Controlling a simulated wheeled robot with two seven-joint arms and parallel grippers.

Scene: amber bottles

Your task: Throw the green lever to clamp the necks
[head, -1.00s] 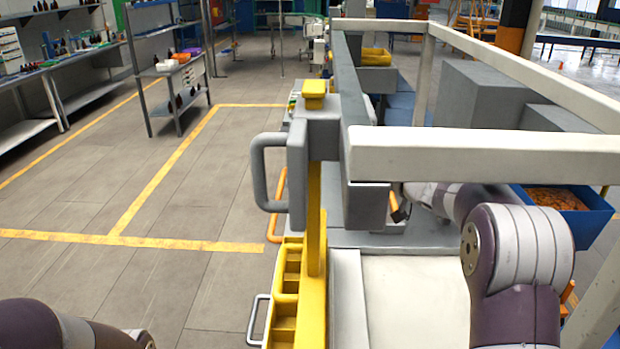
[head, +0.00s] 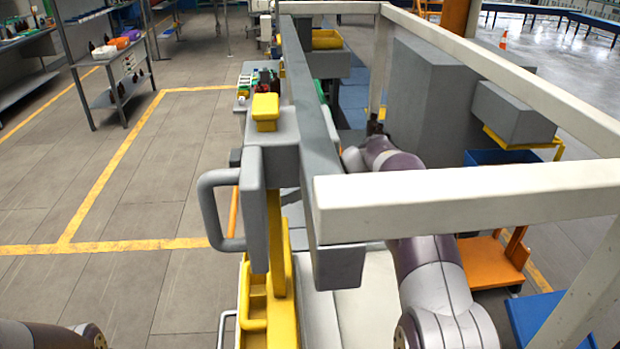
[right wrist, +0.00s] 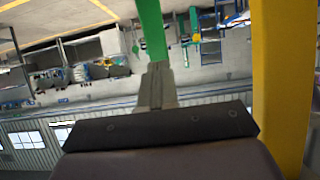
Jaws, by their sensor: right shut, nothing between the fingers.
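In the right wrist view a green bar (right wrist: 152,30), which looks like the lever, rises from the tips of my right gripper (right wrist: 157,68). The right gripper's fingers are together and empty. I cannot tell whether the tips touch the bar or lie in front of it. In the head view my right arm reaches forward under the white frame, and its fingers cannot be made out. A small green part (head: 320,91) shows beside the grey beam there; I cannot tell whether it is the lever. The bottle necks cannot be made out. My left gripper is out of view.
A white frame (head: 470,197) and a long grey beam (head: 308,95) stand close around my right arm. A grey block with a yellow knob (head: 266,108) is left of the beam. A yellow post (right wrist: 280,90) stands at right in the wrist view.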

